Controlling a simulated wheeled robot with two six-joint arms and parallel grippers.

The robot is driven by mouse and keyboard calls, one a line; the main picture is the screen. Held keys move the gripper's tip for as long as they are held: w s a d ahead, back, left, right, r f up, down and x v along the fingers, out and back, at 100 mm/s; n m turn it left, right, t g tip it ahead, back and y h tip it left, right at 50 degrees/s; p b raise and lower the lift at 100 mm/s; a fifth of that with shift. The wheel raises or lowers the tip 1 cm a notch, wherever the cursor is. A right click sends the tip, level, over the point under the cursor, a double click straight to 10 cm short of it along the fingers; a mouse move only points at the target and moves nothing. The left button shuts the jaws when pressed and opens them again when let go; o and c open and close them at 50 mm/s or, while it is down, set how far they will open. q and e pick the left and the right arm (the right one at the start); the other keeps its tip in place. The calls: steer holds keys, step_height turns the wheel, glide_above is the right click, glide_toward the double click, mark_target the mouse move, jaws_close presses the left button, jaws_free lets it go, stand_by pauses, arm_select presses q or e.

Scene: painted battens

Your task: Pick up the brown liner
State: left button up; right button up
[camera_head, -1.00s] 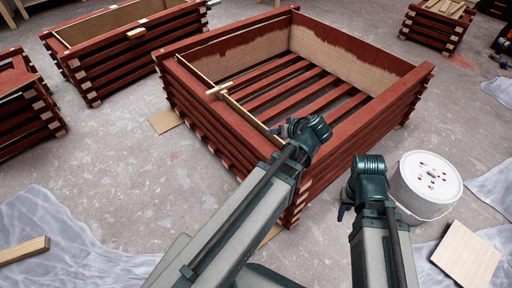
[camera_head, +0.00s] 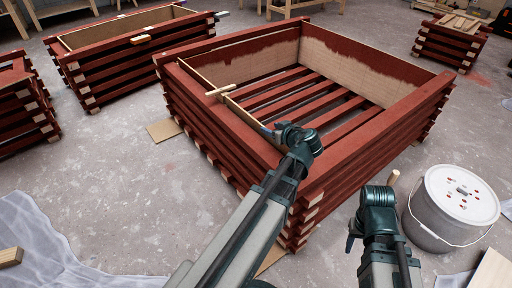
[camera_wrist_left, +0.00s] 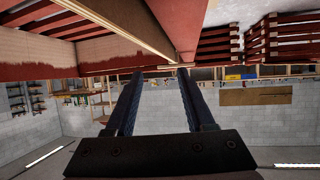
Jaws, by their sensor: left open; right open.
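A thin brown liner (camera_head: 238,108) stands along the inside of the left wall of the large red slatted crate (camera_head: 215,135). Its pale top edge (camera_wrist_left: 122,28) runs toward my fingers in the left wrist view. My left gripper (camera_head: 266,131) is at the near end of this liner, over the crate's near left corner. In the left wrist view its two fingers (camera_wrist_left: 157,75) are apart with nothing seen between them. My right gripper (camera_head: 351,242) is outside the crate, low and left of the bucket; its fingers are mostly hidden by my own wrist.
A small wooden piece (camera_head: 220,90) lies across the liner and the left wall. Another brown panel (camera_head: 345,75), partly painted red, lines the far side. A white-lidded bucket (camera_head: 458,195) stands at right. Other red crates stand left (camera_head: 125,55) and far right (camera_head: 448,45).

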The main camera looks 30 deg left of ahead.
mark_target(259, 123)
arm_select(q)
steer(key=b+x, duration=0.1)
steer(key=x, duration=0.4)
steer(key=shift+f+b, duration=0.15)
steer(key=shift+b, duration=0.25)
steer(key=shift+w+a+f, duration=0.15)
steer(key=shift+w+a, duration=0.15)
steer(key=shift+a, duration=0.2)
steer(key=b+x, duration=0.2)
steer(key=x, duration=0.3)
steer(key=shift+f+b, duration=0.1)
steer(key=shift+b, duration=0.25)
steer(key=shift+a, duration=0.1)
jaws_close()
